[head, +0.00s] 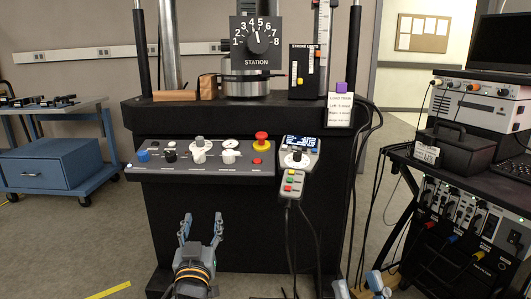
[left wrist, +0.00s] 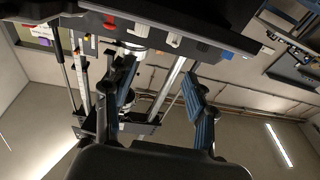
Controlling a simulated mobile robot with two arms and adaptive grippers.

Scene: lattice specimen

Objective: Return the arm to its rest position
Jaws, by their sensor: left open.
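My left gripper (head: 202,222) is low in the head view, in front of the dark lower face of the test machine. Its two fingers point up and stand apart, with nothing between them. In the left wrist view the blue-padded fingers (left wrist: 158,98) are also spread and empty, with the machine and its control panel (left wrist: 160,30) beyond them, seen at a steep tilt. My right gripper (head: 358,284) shows only its fingertips at the bottom edge of the head view, right of centre. They stand apart with no object seen between them; the rest is cut off.
The machine's control panel (head: 205,158) and hanging handset (head: 297,160) jut out above my left gripper. Cables (head: 352,200) hang right of it. A blue-grey cart (head: 60,165) stands left, and an instrument rack (head: 470,215) right. Floor at left is clear.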

